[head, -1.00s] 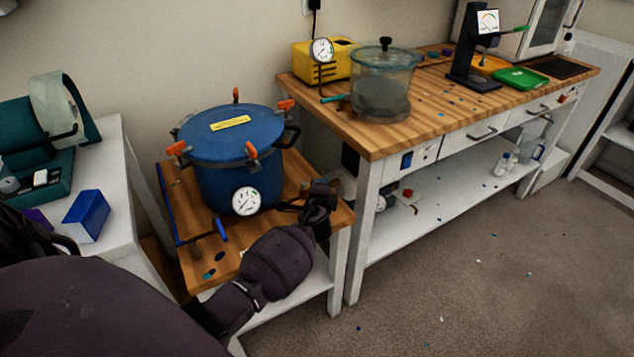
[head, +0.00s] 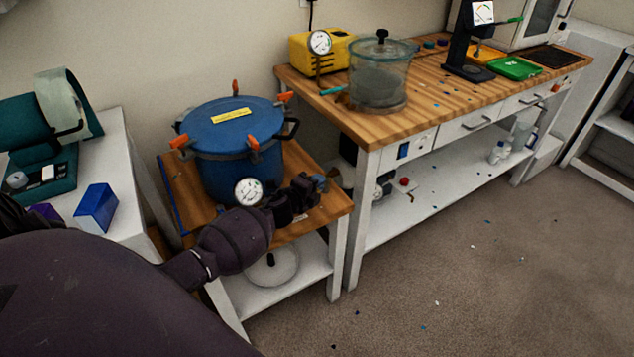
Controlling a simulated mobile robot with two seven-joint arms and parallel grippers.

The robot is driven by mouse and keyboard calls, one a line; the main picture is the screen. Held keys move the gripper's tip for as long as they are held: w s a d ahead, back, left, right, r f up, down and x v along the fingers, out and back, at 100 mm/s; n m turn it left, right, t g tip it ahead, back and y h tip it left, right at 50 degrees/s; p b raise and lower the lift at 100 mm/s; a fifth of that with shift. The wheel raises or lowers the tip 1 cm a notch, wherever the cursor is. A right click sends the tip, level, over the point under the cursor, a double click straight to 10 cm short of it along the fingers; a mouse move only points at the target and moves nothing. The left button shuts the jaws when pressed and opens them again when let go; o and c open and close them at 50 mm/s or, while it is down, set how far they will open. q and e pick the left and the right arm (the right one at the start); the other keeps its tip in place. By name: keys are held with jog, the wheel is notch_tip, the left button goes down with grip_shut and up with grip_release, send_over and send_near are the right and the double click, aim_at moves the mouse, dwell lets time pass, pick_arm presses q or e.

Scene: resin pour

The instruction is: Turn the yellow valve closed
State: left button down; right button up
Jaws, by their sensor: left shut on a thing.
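The blue pressure pot (head: 240,165) stands on a small wooden-topped stand, with orange clamps around its lid and a yellow label on top. A round white gauge (head: 248,191) shows at its front. My left gripper (head: 312,188) is low beside the pot's front right, close above the stand top. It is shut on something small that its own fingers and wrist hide. No yellow valve shows clearly; the spot at the gripper is where it is most likely hidden. My right gripper is not in view.
The small stand (head: 325,213) adjoins a taller workbench (head: 400,127) with a glass chamber (head: 379,80) and a yellow pump (head: 325,52). A white table (head: 120,160) with a blue box (head: 96,208) is at left. The floor at right is mostly clear.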

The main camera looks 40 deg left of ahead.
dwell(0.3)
pick_arm(q)
jog(key=c, duration=1.4)
grip_release()
jog(key=shift+s, duration=0.1)
